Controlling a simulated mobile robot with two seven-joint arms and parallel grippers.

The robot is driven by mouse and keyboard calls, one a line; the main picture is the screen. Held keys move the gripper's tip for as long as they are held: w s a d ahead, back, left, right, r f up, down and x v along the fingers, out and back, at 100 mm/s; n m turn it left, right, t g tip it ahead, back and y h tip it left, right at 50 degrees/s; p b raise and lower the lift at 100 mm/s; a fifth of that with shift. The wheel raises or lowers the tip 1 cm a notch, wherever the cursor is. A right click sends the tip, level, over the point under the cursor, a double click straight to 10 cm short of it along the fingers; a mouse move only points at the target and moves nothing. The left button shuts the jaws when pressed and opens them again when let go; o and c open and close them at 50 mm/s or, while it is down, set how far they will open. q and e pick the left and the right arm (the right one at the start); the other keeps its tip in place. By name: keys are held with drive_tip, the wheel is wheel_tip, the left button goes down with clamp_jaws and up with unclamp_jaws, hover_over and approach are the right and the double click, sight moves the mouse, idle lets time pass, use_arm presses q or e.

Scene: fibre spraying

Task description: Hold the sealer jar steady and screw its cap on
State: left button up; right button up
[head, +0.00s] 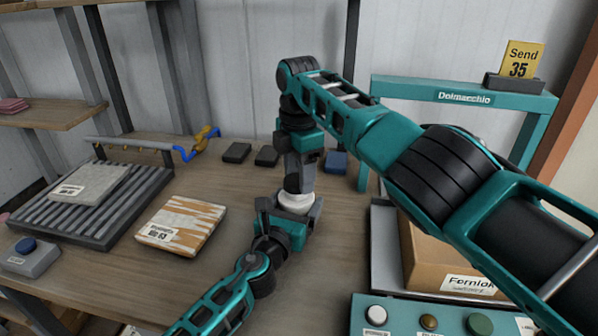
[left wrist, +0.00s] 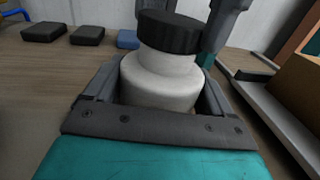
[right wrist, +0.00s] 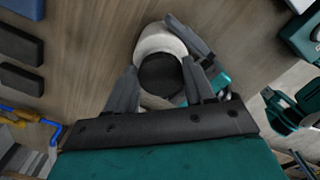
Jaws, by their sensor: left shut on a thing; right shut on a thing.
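The white sealer jar (head: 294,203) stands upright on the wooden table, with its body between the fingers of my left gripper (head: 287,217). The left wrist view shows the jar (left wrist: 160,83) wide below with a narrower neck. The black cap (left wrist: 170,32) sits at the top of the neck, looking slightly tilted; I cannot tell whether its thread is engaged. My right gripper (head: 299,172) comes down from above, shut on the cap. The right wrist view shows the round cap (right wrist: 162,75) between both fingers, over the jar (right wrist: 160,42).
A brown-and-white sample board (head: 181,224) and a ribbed rack (head: 90,205) lie to the left. Dark blocks (head: 252,154) and a blue block (head: 336,162) lie behind. A cardboard box (head: 440,262) and a button panel (head: 430,316) stand to the right.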

drive_tip(key=shift+f, duration=0.6)
